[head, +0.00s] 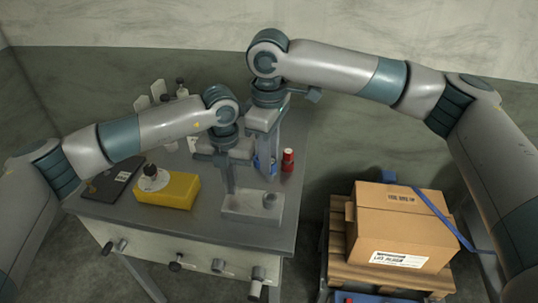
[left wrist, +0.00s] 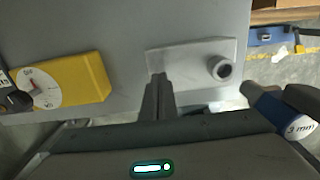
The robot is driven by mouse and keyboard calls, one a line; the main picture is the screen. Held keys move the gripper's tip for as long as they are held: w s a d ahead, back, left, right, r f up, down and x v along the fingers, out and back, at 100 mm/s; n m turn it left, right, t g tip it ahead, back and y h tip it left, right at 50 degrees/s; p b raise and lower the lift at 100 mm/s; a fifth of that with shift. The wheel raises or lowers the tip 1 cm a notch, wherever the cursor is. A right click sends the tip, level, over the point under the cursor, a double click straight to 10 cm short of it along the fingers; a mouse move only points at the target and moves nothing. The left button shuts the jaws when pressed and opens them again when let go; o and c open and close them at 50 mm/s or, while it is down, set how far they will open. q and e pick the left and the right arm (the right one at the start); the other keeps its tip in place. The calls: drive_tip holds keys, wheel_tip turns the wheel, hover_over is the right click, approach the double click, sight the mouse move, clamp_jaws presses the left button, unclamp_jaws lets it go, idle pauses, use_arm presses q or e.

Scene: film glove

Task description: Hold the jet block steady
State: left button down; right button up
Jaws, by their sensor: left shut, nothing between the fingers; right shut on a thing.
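The jet block, a pale grey rectangular block (head: 240,207) with a round hollow boss at its right end, lies flat near the table's right front corner. It also shows in the left wrist view (left wrist: 190,58). My left gripper (head: 231,190) points down over the block's left part, shut and empty. In the left wrist view its fingertips (left wrist: 158,77) overlap the block's edge; I cannot tell whether they press on it. My right gripper (head: 265,162), behind the block, is shut on a blue-handled tool (left wrist: 270,105), whose white end reads "3 mm".
A yellow box with a dial (head: 180,191) and a dark flat plate (head: 112,183) lie left of the block. A red bottle (head: 288,160) stands behind it to the right. Several knobs line the table front. A carton (head: 400,225) sits on a pallet at right.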

use_arm(q)
drive_tip(key=shift+r, duration=1.2)
drive_tip(key=shift+r, duration=0.1)
drive_tip(key=shift+r, duration=1.4)
